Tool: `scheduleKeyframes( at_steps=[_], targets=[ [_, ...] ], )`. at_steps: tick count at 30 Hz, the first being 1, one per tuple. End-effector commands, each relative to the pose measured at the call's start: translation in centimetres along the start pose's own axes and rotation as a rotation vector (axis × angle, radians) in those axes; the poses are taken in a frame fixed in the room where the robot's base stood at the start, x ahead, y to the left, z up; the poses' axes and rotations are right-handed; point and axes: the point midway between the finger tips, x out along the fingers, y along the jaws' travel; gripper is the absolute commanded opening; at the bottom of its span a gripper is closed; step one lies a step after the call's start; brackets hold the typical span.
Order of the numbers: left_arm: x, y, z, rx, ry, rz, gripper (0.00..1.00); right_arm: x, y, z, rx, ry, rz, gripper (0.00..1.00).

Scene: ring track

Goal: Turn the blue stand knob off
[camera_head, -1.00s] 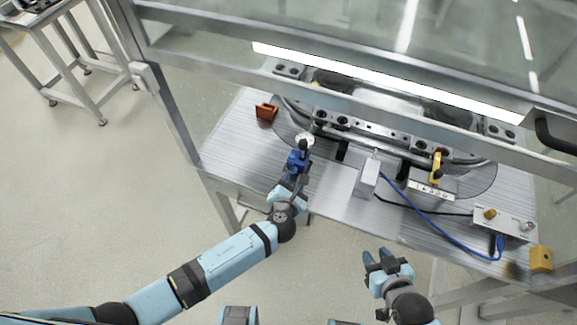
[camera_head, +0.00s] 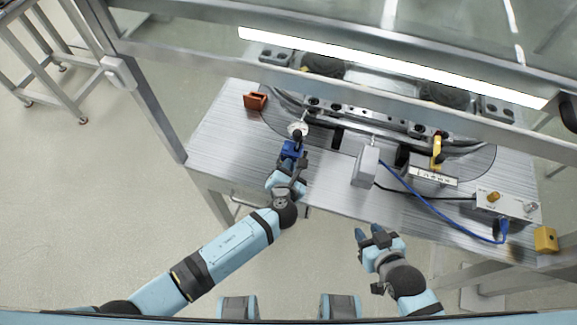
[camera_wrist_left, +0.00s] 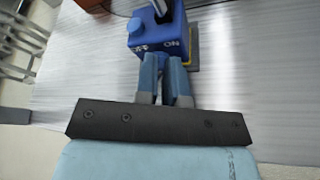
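The blue stand (camera_head: 291,150) is near the table's front left and holds a white round part. My left gripper (camera_wrist_left: 163,60) is at this near face, fingers close together with a narrow gap. Whether they touch or hold anything is unclear; the fingertips partly cover the face. My right gripper (camera_head: 370,234) is empty and open, in front of the table edge.
An orange-red block (camera_head: 256,100) lies left on the metal table (camera_head: 222,135). A curved track (camera_head: 370,120) runs behind the stand. A grey box (camera_head: 366,166), a blue cable (camera_head: 432,207) and a control box (camera_head: 507,206) are to the right. A frame beam crosses above.

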Motion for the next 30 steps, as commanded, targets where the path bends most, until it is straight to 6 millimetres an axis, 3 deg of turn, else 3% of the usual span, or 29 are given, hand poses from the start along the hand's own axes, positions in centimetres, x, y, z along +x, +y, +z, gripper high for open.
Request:
scheduleKeyframes(
  at_steps=[14,30],
  targets=[
    [0.0,0.2,0.1,-0.065,0.0,-0.028,0.0,-0.5,-0.2,-0.7,0.0,0.0,-0.004,0.35],
    [0.1,1.0,-0.2,-0.486,0.0,-0.201,0.0,-1.7,-0.2,-2.8,0.001,0.005,0.0,0.35]
  ],
)
